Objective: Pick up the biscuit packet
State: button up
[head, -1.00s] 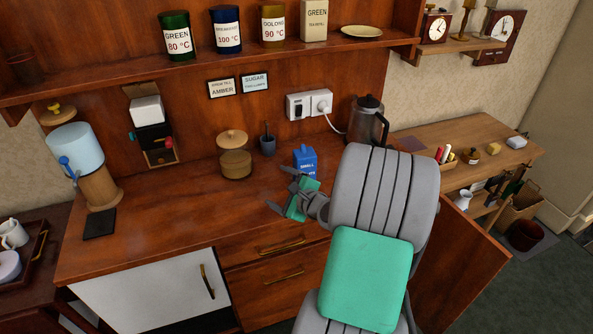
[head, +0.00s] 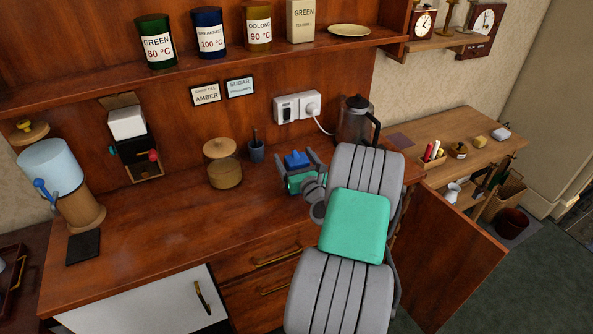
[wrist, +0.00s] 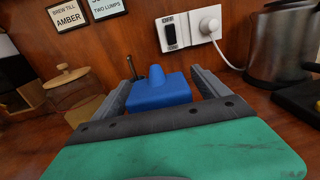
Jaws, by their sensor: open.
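The biscuit packet, a blue packet (head: 297,159) with a pinched top, stands upright on the wooden counter near the back wall. In the wrist view the blue packet (wrist: 160,92) sits between the two fingers. My gripper (head: 298,166) is open around it, with one finger on each side; it also shows in the wrist view (wrist: 162,82). A small gap shows on the right side there; I cannot tell whether the left finger touches. My gripper hides the packet's lower part in the head view.
A small dark pot (head: 256,151) and a lidded round jar (head: 223,169) stand to the left. The counter's front left is mostly clear.

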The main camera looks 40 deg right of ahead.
jog(key=shift+w+d, duration=0.15)
jog(key=shift+w, duration=0.25)
jog(key=shift+c, duration=0.5)
jog(key=c, duration=1.5)
